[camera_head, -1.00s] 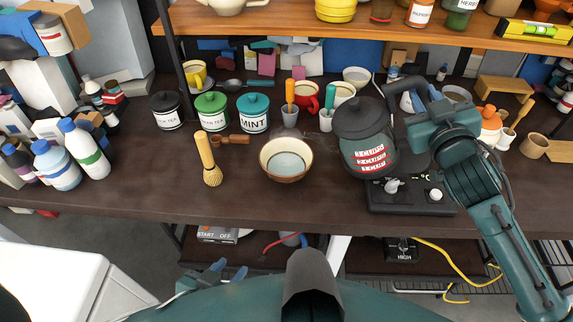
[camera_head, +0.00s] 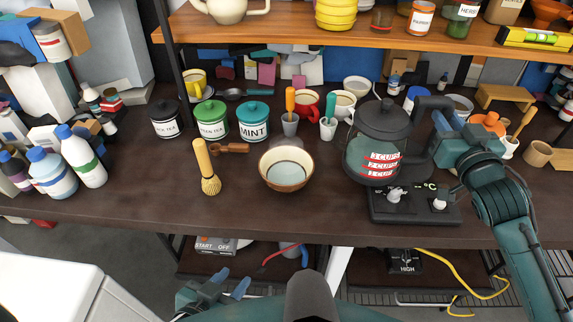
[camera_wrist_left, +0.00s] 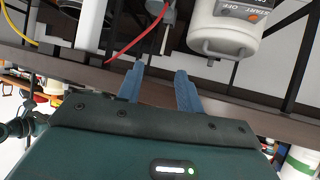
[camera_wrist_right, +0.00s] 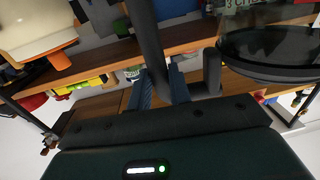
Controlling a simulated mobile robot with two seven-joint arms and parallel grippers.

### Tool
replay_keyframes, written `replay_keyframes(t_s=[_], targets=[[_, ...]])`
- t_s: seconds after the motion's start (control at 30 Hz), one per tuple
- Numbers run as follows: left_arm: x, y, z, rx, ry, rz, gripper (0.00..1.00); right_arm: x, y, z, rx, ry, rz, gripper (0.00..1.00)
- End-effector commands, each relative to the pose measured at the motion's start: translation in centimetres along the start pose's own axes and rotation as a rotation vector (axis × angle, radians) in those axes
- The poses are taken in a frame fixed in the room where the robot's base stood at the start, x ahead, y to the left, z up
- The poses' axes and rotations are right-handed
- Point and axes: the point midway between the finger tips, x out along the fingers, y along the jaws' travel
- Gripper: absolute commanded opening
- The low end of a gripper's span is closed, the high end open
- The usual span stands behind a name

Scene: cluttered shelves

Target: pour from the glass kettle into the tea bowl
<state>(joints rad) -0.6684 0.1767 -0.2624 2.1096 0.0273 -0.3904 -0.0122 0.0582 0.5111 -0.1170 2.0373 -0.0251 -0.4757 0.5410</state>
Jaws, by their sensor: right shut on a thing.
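The glass kettle (camera_head: 372,160), with a dark lid and a red cup scale, is upright at or just above the black heating base (camera_head: 410,208); I cannot tell if it touches. My right gripper (camera_head: 438,135) is shut on its dark handle from the right. The right wrist view shows the handle between the fingers (camera_wrist_right: 160,82) and the glass body (camera_wrist_right: 270,42) beside them. The tea bowl (camera_head: 286,182), cream inside with a brown rim, stands left of the kettle; its bottom looks pale grey-green. My left gripper (camera_head: 228,283) is open and empty below the counter's front edge.
White and blue bottles (camera_head: 82,155) stand at left. A shelf (camera_head: 290,28) overhangs the back. The counter front is clear.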

Motion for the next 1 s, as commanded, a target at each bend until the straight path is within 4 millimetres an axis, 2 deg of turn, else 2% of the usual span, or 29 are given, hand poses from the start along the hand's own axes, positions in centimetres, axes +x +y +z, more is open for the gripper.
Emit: replay_keyframes(t_s=[0.03,0.2,0.5,1.0], targets=[[-0.3,0.1,-0.4,0.002,-0.001,0.002,0.36,0.0,0.0,-0.9,0.011,0.011,-0.002,0.00],[-1.2,-0.3,-1.3,0.002,-0.024,-0.008,0.36,0.0,0.1,-3.0,0.014,0.012,-0.003,0.00],[-2.2,-1.7,-0.4,-0.020,-0.104,-0.057,0.36,0.0,0.0,-5.9,0.013,0.012,-0.002,0.00],[-1.9,-2.0,-0.2,-0.030,-0.116,-0.068,0.36,0.0,0.0,-6.3,0.011,0.011,-0.002,0.00]])
